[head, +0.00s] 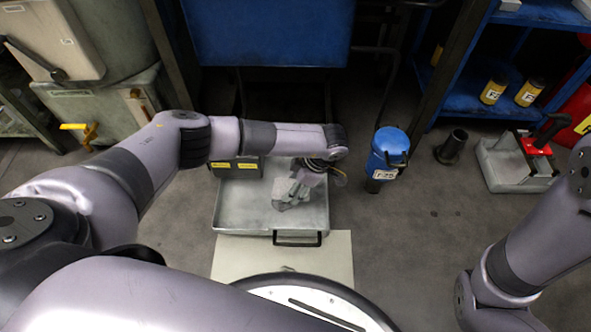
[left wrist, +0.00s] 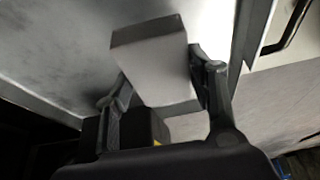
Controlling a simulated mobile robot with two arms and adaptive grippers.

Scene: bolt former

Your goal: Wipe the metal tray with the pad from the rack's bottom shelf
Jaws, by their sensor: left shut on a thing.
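The metal tray (head: 240,205) lies on the floor in the middle of the head view, with a dark handle (head: 297,238) on its near side. My left gripper (head: 293,196) is over the tray's right half, pointing down. In the left wrist view my left gripper (left wrist: 165,100) is shut on a light grey block-shaped pad (left wrist: 150,55). The pad is between the two fingers, close over the tray surface (left wrist: 60,45). I cannot tell whether it touches the tray. My right gripper is not in view; only my right arm shows.
A blue canister (head: 388,152) stands right of the tray, beside a dark cylinder (head: 451,147). A grey box with a red part (head: 515,165) is farther right. A blue rack (head: 470,80) holds yellow containers. A pale sheet (head: 338,258) lies at the tray's near side. Open floor is at right.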

